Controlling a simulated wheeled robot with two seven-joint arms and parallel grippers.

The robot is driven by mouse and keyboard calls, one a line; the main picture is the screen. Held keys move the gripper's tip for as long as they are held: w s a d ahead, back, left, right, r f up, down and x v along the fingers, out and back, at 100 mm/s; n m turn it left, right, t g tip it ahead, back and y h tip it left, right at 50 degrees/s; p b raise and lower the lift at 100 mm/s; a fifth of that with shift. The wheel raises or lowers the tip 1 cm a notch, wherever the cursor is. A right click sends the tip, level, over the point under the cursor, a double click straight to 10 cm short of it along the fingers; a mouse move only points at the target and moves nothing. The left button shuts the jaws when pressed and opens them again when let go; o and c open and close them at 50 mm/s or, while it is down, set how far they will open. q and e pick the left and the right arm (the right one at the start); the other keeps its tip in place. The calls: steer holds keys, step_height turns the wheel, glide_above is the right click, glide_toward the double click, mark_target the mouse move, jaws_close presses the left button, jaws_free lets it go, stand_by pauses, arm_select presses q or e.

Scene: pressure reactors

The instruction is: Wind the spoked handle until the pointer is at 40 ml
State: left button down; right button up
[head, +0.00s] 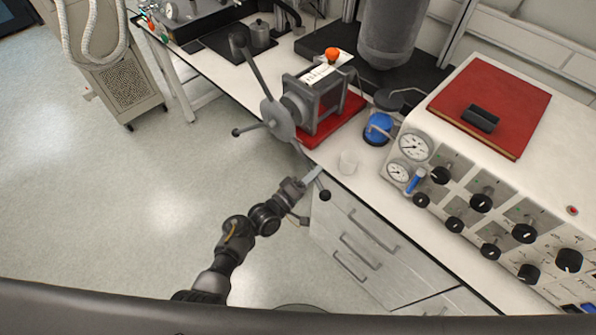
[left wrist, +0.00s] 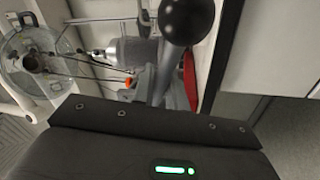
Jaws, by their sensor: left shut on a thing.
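The spoked handle (head: 278,120) is a grey hub with long spokes ending in black ball knobs, on the left end of a grey pump body on a red base (head: 340,122). A white scale plate (head: 322,76) lies on top; its marks and pointer are too small to read. My left gripper (head: 312,180) is shut on the lower right spoke, just short of its black knob (head: 325,195). In the left wrist view the knob (left wrist: 188,20) and the spoke (left wrist: 165,75) rise in front of the gripper. My right gripper is not in view.
An orange knob (head: 332,54) is behind the scale plate. A control panel with gauges (head: 415,147) is further right. Drawers (head: 365,245) are below the bench; open floor lies left.

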arm_select(q)
steer(key=shift+d+r, duration=0.15)
steer(key=shift+r, duration=0.35)
steer(key=c, duration=1.4)
jaws_free()
steer(key=shift+f, duration=0.1)
steer(key=shift+s+a, duration=0.15)
steer(key=shift+a, duration=0.05)
steer(key=b+v, duration=0.2)
steer(key=v, duration=0.8)
steer(key=shift+s+a, duration=0.15)
